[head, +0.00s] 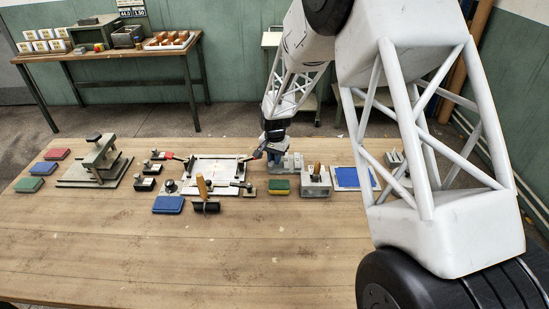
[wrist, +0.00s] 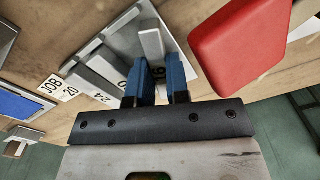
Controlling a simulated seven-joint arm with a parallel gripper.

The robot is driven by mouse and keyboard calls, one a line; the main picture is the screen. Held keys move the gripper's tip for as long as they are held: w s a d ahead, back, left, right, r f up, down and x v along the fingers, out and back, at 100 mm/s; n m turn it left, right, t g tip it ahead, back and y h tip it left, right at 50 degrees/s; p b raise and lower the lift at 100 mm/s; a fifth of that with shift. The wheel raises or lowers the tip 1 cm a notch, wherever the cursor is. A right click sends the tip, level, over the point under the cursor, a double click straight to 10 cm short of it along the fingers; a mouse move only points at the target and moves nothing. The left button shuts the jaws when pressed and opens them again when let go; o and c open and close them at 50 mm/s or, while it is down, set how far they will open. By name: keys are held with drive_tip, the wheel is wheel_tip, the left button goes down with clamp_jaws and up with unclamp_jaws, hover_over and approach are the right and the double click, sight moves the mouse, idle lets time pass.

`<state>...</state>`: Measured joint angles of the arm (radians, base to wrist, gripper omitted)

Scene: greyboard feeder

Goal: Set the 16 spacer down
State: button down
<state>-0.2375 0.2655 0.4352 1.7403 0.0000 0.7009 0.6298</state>
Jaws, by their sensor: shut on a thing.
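In the wrist view, my gripper (wrist: 160,72) has its two blue fingers closed on a pale grey block (wrist: 152,44), taken as the 16 spacer; no 16 is readable on it. The block is at the grey spacer rack (wrist: 105,45), beside other grey spacers (wrist: 101,76), one marked 24. Whether the held block touches the rack floor cannot be told. In the head view, my gripper (head: 275,142) points down at the rack (head: 292,163), left of the table's centre right; the held spacer is not distinguishable there.
A red rounded part (wrist: 238,38) lies close to my fingers' right in the wrist view. A label reading JOB 20 (wrist: 58,87) is left of the rack. The white clamp fixture (head: 214,168) is left of my gripper; a blue pad (head: 352,178) is right.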

drive_tip(key=shift+f, duration=0.15)
drive_tip(key=c, duration=1.4)
unclamp_jaws()
drive_tip(key=shift+r, duration=0.2)
wheel_tip(320, 180, up, 12)
